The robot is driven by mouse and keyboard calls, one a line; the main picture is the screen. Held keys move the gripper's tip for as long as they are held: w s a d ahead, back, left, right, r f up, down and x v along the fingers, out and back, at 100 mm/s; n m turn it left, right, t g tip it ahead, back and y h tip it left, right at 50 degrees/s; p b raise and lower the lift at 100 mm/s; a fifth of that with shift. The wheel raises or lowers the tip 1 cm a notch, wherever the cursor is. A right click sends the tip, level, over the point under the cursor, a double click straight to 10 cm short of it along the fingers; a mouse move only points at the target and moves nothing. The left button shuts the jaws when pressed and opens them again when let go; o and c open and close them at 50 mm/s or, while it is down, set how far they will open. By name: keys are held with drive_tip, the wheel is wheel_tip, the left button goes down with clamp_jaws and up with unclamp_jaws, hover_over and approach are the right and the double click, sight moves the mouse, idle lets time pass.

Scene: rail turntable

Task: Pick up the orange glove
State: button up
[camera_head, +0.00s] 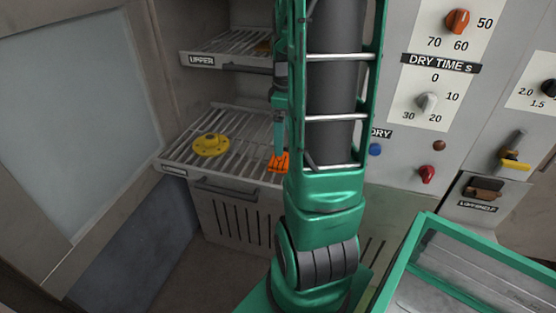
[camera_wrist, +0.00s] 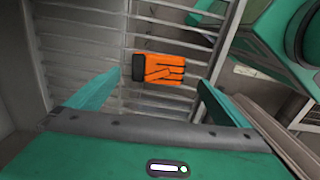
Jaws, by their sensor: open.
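The orange glove (camera_wrist: 168,70) with a dark cuff lies flat on the lower wire rack (camera_wrist: 85,48) in the wrist view. Its cuff points left and its fingers point right. In the head view the glove (camera_head: 279,162) is at the rack's front right, partly hidden by my arm. My gripper (camera_wrist: 158,77) is open and empty, with its two green fingers apart. In the wrist view the glove appears just beyond and between the fingertips. I cannot tell the exact height between them.
A yellow flanged disc (camera_head: 211,145) sits on the lower rack, left of the glove. The upper rack (camera_head: 228,46) is above it. An open cabinet door (camera_head: 80,110) is at left, a control panel (camera_head: 425,150) at right. A green-rimmed tray (camera_head: 415,250) is at lower right.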

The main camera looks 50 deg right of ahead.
sight(281, 159)
drive_tip(key=shift+w+d+f, duration=0.1)
drive_tip(key=shift+d+f, duration=0.2)
drive_tip(key=shift+f, duration=0.3)
drive_tip(key=f, duration=0.3)
drive_tip(key=w+f, duration=0.1)
drive_tip(key=f, duration=0.1)
drive_tip(key=shift+a+f, duration=0.35)
drive_tip(key=shift+a, duration=0.05)
drive_tip(key=shift+f, duration=0.5)
drive_tip(key=c, duration=0.8)
drive_tip(key=shift+c, duration=0.2)
